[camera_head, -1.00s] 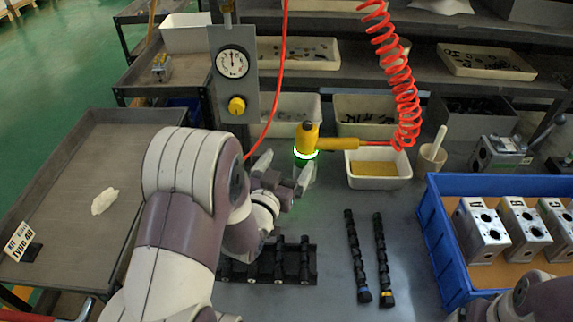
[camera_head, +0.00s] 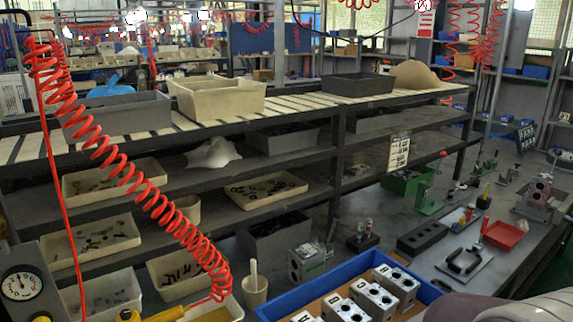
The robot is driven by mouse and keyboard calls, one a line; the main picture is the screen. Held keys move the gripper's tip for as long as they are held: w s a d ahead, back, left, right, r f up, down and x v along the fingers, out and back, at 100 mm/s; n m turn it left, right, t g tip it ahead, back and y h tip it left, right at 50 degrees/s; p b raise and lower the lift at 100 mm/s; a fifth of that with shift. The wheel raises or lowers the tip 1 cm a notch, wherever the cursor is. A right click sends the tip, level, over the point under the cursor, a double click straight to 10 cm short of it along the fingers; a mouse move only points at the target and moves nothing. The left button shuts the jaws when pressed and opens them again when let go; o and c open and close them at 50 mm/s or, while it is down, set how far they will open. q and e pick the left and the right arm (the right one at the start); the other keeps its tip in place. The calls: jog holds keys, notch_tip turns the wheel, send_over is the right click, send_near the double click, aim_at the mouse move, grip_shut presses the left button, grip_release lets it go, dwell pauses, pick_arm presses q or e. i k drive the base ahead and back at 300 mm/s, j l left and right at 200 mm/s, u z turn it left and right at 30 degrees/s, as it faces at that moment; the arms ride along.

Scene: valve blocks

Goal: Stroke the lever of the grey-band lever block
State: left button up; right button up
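A grey metal block (camera_head: 308,262) with a green patch stands on the bench behind the blue crate, with what looks like a thin dark lever by its right side. A smaller dark block with upright parts (camera_head: 362,238) stands to its right. No grey band can be made out on either, so I cannot tell which is the grey-band lever block. Part of my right arm shows at the bottom right edge, but its gripper is out of frame. My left arm and gripper are out of view.
The blue crate (camera_head: 275,305) holds several metal valve blocks (camera_head: 375,299). A mortar with pestle (camera_head: 254,290) stands left of the grey block. Right are a long black block (camera_head: 422,238), a plate with a black handle (camera_head: 464,262), a red tray (camera_head: 503,235) and a green press (camera_head: 430,195).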

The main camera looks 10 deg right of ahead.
aim_at(557, 153)
jog(key=z, duration=1.8)
jog(key=i+z, duration=0.1)
jog(key=z, duration=0.3)
jog(key=i, duration=4.6)
jog(key=u, duration=1.55)
